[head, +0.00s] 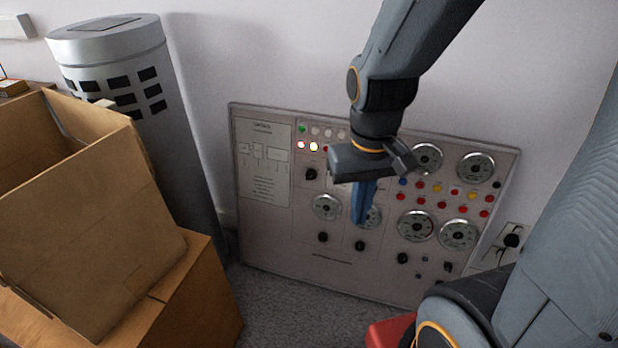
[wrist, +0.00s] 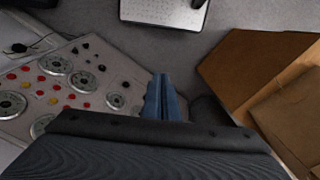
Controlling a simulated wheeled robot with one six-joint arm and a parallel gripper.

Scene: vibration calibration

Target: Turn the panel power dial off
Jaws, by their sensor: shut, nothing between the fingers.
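The grey control panel (head: 270,235) leans or stands against the wall, with round gauges, coloured lights and several black knobs. One black knob (head: 311,174) sits at the upper left below lit lamps; others, such as a lower knob (head: 323,237) and another (head: 360,245), line the lower part. I cannot tell which is the power dial. My gripper (head: 362,212) points down in front of the panel's middle, covering part of it, its blue fingers shut and empty. In the wrist view the shut fingers (wrist: 162,100) show beside the panel (wrist: 124,72), apparently touching no knob.
Open cardboard boxes (head: 85,205) are stacked at the left and also show in the wrist view (wrist: 262,62). A grey cylinder (head: 185,140) with dark slots stands behind them. A socket with a plug (head: 511,240) is right of the panel. Carpet (head: 270,308) lies in front.

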